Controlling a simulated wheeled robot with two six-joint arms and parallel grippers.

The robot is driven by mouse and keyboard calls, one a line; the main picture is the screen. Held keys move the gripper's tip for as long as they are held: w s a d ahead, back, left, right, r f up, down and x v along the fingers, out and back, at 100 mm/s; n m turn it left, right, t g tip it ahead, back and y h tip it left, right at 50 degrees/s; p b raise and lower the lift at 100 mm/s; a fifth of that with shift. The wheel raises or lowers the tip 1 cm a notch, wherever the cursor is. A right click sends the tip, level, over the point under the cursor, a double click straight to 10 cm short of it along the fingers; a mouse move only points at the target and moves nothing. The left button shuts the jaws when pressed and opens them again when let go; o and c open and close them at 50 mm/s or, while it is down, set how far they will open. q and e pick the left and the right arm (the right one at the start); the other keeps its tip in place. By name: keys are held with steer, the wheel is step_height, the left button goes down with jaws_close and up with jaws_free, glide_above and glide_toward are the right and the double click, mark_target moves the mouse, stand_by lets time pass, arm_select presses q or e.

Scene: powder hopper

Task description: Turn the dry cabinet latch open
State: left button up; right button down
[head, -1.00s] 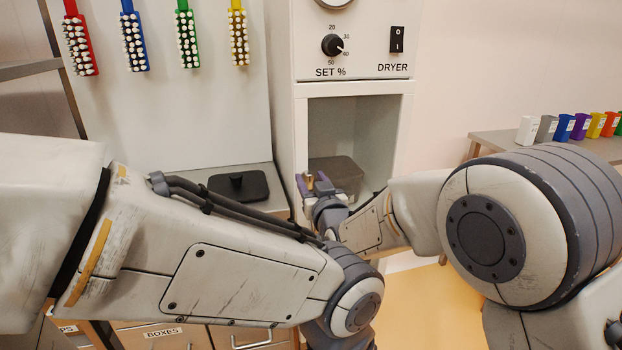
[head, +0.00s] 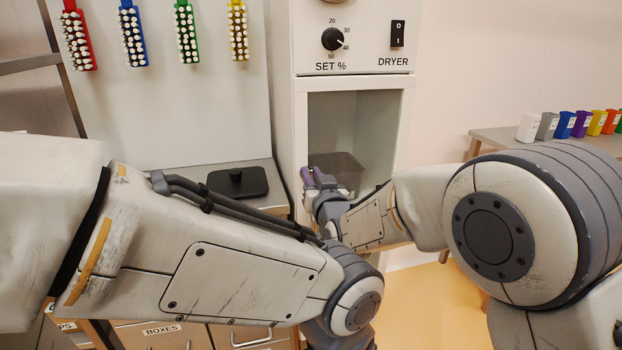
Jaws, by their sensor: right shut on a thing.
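The dry cabinet (head: 287,60) is a tall white cabinet in the middle of the head view, with a grey-looking front panel or opening framed in white. My right gripper (head: 318,178), with purple fingers, is at the lower left of that front, by the left frame edge. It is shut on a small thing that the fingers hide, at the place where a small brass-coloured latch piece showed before. The latch's angle cannot be seen. My left arm crosses the lower left of the view, and its gripper is out of sight.
A grey translucent container (head: 347,168) shows within the cabinet front. Above are a SET % dial (head: 332,39) and a DRYER switch (head: 397,34). A black lidded tray (head: 238,182) lies on the counter at left.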

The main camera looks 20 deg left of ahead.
steer(key=shift+w+d+f+m+b, duration=0.15)
steer(key=shift+d+f+m+b, duration=0.1)
steer(key=shift+m+b, duration=2.7)
steer(key=shift+w+d+f+m+b, duration=0.1)
steer(key=shift+f+m+b, duration=0.2)
steer(key=shift+m+b, duration=2.6)
steer(key=shift+w+d+f+m+b, duration=0.15)
steer(key=shift+d+f+m+b, duration=0.1)
steer(key=shift+m+b, duration=2.65)
steer(key=c, duration=0.8)
jaws_free()
steer(key=shift+s, duration=0.1)
steer(key=v, duration=1)
